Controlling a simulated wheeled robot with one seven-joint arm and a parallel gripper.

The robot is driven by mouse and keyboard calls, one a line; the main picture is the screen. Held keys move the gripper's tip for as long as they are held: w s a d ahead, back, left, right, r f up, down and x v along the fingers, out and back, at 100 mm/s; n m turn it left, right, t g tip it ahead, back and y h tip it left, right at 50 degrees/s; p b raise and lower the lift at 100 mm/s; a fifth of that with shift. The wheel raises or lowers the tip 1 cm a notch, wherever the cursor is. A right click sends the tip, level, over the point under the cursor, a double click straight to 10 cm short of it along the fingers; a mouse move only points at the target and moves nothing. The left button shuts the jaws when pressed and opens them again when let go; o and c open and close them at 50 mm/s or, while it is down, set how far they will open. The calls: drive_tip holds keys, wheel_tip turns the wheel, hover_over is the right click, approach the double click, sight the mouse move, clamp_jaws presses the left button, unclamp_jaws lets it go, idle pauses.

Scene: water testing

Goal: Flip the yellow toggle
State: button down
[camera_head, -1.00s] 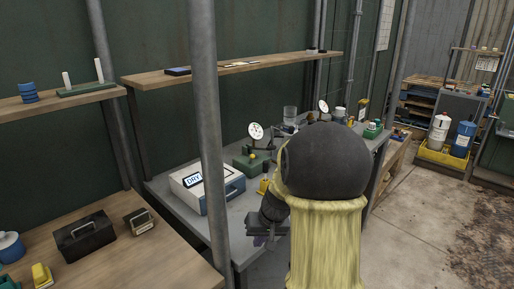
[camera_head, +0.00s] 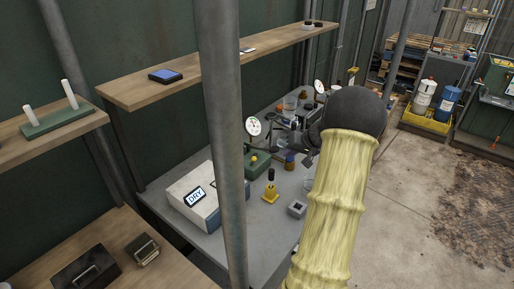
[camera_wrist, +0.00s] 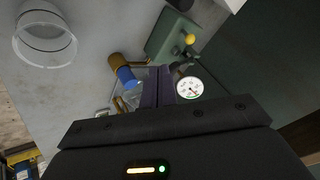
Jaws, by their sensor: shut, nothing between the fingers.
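A green block with a yellow ball-tipped toggle (camera_head: 254,158) sits on the grey bench beside a round white gauge (camera_head: 253,126). The yellow ball also shows at the upper right of the wrist view (camera_wrist: 190,39), on its green block (camera_wrist: 168,36). My gripper (camera_wrist: 158,72) is shut and empty. In the wrist view its dark fingertips are below and left of the ball, apart from it, with the gauge close on their right. In the head view my yellow-sleeved arm and dark wrist hide part of the gripper and of the bench behind.
A white box reading DRY (camera_head: 195,197) and a yellow base with a black-topped stem (camera_head: 270,189) stand nearer on the bench. A blue-capped brown bottle (camera_wrist: 123,71) and a clear beaker (camera_wrist: 45,38) lie left of the fingers. A grey post (camera_head: 222,150) crosses the head view.

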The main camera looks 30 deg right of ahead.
sight(253, 161)
drive_tip(key=shift+w+d, duration=0.1)
drive_tip(key=shift+w, duration=0.25)
drive_tip(key=w+a+f+p, duration=0.4)
drive_tip(key=w+f, duration=0.3)
drive_tip(key=w, duration=0.1)
drive_tip(key=shift+w+a, duration=0.15)
drive_tip(key=shift+a, duration=0.25)
drive_tip(key=shift+w+a+r+p, duration=0.1)
drive_tip(key=shift+r+p, duration=0.1)
drive_tip(key=shift+p, duration=0.15)
drive_tip(key=shift+w+p, duration=0.1)
drive_tip(key=shift+p, duration=0.5)
